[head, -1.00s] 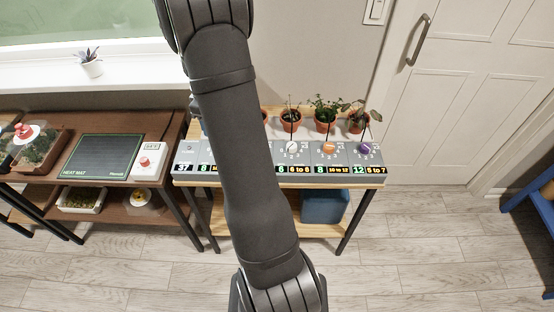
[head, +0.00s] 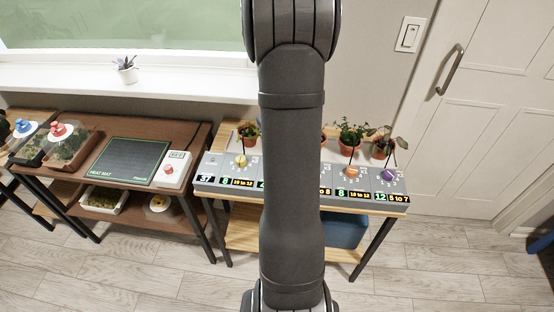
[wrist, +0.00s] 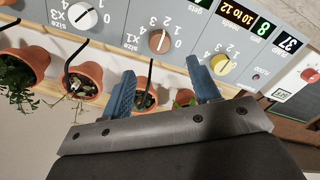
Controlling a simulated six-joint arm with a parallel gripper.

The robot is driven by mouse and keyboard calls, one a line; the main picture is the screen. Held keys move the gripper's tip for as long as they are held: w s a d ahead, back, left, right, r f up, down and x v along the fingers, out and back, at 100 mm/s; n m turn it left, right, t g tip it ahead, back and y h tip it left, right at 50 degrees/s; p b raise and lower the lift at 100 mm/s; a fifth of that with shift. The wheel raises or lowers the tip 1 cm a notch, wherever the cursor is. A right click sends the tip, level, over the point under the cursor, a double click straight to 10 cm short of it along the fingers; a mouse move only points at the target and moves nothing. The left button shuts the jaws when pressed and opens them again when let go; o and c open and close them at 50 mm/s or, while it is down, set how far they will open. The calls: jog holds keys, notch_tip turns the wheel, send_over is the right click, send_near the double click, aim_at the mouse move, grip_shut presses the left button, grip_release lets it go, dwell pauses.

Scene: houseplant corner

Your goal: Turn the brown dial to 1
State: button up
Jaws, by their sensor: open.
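The brown dial (wrist: 159,41) is in the upper middle of the wrist view, with numbers around it. I cannot tell for sure which number its mark points at. In the head view my arm hides it. My gripper (wrist: 160,67) is open, its two blue fingers spread below the dial in the picture. The dial lies just beyond the fingertips, roughly in line with the gap, and nothing is held. A yellow dial (wrist: 219,64) is to its right and a white dial (wrist: 83,14) to its left.
Potted plants (wrist: 76,80) stand along the panel's back edge, close to the fingers. An orange dial (head: 351,170) and a purple dial (head: 389,174) are on the panel's right end. A heat mat (head: 130,160) lies on the brown table to the left.

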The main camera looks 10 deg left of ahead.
notch_tip(320, 180, down, 9)
jog(key=shift+r, duration=0.1)
dwell(0.3)
jog(key=c, duration=1)
jog(key=m, duration=0.4)
jog(key=shift+m, duration=1.8)
